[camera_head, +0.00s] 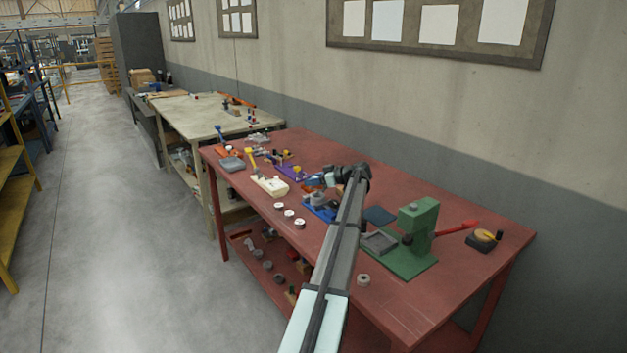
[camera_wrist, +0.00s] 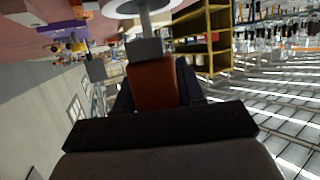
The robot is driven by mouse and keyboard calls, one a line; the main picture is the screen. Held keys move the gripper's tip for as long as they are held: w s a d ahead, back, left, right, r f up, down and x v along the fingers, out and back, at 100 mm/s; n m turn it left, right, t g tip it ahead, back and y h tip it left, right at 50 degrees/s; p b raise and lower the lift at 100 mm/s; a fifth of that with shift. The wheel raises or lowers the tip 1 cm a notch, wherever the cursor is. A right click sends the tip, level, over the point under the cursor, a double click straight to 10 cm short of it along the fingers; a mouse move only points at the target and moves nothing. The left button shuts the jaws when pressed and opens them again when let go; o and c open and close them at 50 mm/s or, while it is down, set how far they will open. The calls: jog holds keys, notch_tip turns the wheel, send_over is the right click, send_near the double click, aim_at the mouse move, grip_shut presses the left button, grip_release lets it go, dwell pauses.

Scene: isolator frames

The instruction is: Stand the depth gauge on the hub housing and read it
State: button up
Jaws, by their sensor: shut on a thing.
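My gripper (camera_head: 322,181) is at the middle of the red table, reaching from the near side, with its jaws close above a grey round part on a blue base, which looks like the hub housing (camera_head: 318,198). In the wrist view, my gripper (camera_wrist: 153,88) is shut on a red-brown grip with a grey block, a grey rod and a white disc in line beyond it; this looks like the depth gauge (camera_wrist: 152,84). Its face cannot be read here. My arm hides part of the table, and whether the gauge touches the housing cannot be told.
A green press (camera_head: 418,225) with a red lever and a grey tray (camera_head: 367,252) stand to the right. A dark flat pad (camera_head: 380,215) lies behind my arm. Several white-topped round parts (camera_head: 289,213) line the front edge. A purple fixture (camera_head: 290,172) stands left of my gripper.

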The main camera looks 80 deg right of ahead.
jog(key=shift+f, duration=1.05)
jog(key=o, duration=1.2)
jog(key=shift+o, duration=0.2)
jog(key=shift+s, duration=0.1)
jog(key=v, duration=1.3)
jog(key=shift+s, duration=0.25)
jog(key=shift+a+r, duration=0.1)
